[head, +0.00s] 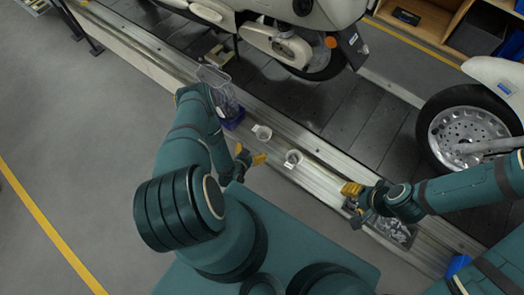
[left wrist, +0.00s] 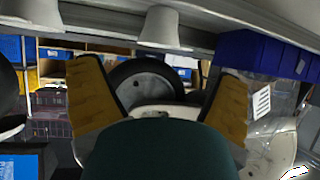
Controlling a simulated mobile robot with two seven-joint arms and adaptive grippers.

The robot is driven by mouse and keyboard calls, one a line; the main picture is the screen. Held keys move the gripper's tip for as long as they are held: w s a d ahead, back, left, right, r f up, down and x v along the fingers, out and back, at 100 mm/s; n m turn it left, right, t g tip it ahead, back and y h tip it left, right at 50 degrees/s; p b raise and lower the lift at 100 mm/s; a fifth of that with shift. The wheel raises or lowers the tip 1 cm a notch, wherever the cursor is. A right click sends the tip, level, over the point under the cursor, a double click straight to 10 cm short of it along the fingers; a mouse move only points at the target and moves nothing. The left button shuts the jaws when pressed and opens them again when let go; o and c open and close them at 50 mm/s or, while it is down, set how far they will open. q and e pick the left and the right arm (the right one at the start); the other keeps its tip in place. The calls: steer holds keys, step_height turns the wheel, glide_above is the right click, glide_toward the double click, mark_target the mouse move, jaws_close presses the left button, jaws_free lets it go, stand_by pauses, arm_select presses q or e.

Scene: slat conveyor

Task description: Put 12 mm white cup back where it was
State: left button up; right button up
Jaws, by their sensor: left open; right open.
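Two small white cups stand on the pale rail ledge along the conveyor in the head view. One cup (head: 262,132) is nearer the blue bin, and the other cup (head: 293,158) is to its right with a small label beside it. I cannot read which is 12 mm. My left gripper (head: 252,160) is open and empty, just in front of the ledge near both cups. The left wrist view looks upside down; its open yellow fingers (left wrist: 160,100) hold nothing, and a white cup (left wrist: 160,28) shows beyond them. My right gripper (head: 352,192) is open and empty at the ledge, right of the cups.
A blue bin (head: 235,119) with clear bag-like material stands left of the cups. A clear tray of metal parts (head: 395,232) and another blue bin (head: 458,265) lie to the right. Scooters (head: 285,40) stand on the dark slat conveyor (head: 350,110) behind. Ledge between cups and right gripper looks clear.

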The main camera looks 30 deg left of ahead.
arm_select(q)
steer(key=w+d+r+g+h, duration=0.3)
steer(key=w+d+r+g, duration=0.2)
steer(key=d+r, duration=0.55)
steer(key=s+d+r+g+h, duration=0.1)
steer(key=s+d+r+g, duration=0.1)
steer(key=s+d+r, duration=0.3)
steer(key=s+d+r+g+h, duration=0.1)
steer(key=s+d+r+g, duration=0.2)
steer(key=r, duration=0.8)
steer(key=s+d, duration=0.2)
steer(key=s, duration=0.1)
steer(key=shift+d+r+g, duration=0.15)
steer(key=shift+r+g, duration=0.15)
